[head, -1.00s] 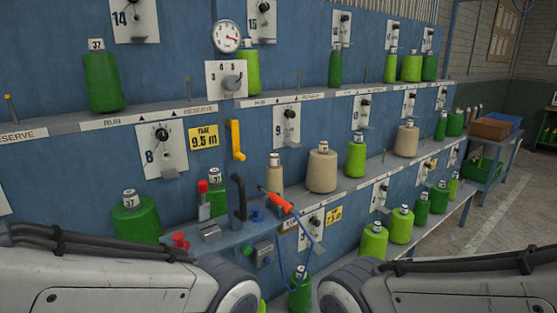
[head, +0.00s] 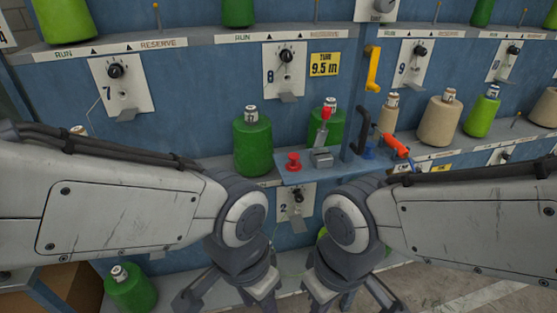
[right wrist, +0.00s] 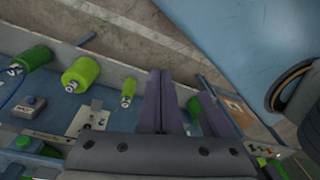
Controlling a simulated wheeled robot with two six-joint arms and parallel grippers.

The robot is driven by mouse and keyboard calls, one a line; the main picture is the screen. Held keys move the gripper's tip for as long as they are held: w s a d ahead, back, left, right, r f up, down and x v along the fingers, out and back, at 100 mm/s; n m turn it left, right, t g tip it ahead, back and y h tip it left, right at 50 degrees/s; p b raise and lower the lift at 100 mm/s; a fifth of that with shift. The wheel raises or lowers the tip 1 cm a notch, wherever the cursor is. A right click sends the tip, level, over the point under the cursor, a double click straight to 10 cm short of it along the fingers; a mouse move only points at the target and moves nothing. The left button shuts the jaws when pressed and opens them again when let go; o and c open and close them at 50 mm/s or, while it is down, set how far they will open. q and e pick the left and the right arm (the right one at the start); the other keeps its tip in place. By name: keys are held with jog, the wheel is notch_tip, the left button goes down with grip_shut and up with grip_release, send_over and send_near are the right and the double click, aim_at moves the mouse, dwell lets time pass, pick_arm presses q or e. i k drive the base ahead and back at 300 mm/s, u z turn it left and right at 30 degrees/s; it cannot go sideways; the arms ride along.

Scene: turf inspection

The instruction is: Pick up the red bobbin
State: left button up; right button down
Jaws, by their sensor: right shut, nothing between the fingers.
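I see no red bobbin in either view; the bobbins in sight are green or tan. Dark green bobbins stand on the middle shelf, one at the left (head: 252,148) and one partly behind a red-topped lever (head: 324,114). A tan bobbin (head: 440,122) stands further right. My left gripper (head: 225,300) and right gripper (head: 345,300) hang low in front of the rack, their tips at or past the lower picture edge. The right gripper's fingers (right wrist: 183,100) also show in the right wrist view, shut and empty. The left fingers' gap is unclear.
A small ledge (head: 335,174) juts out with a red mushroom button (head: 293,161) and an orange-red tool (head: 397,146). A yellow handle (head: 373,68) is above it. A green bobbin (head: 130,288) stands low at left. Bare floor (head: 450,285) is at lower right.

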aim_at(294, 158)
jog(key=z, duration=1.75)
jog(key=i, duration=0.85)
jog(key=u, duration=3.4)
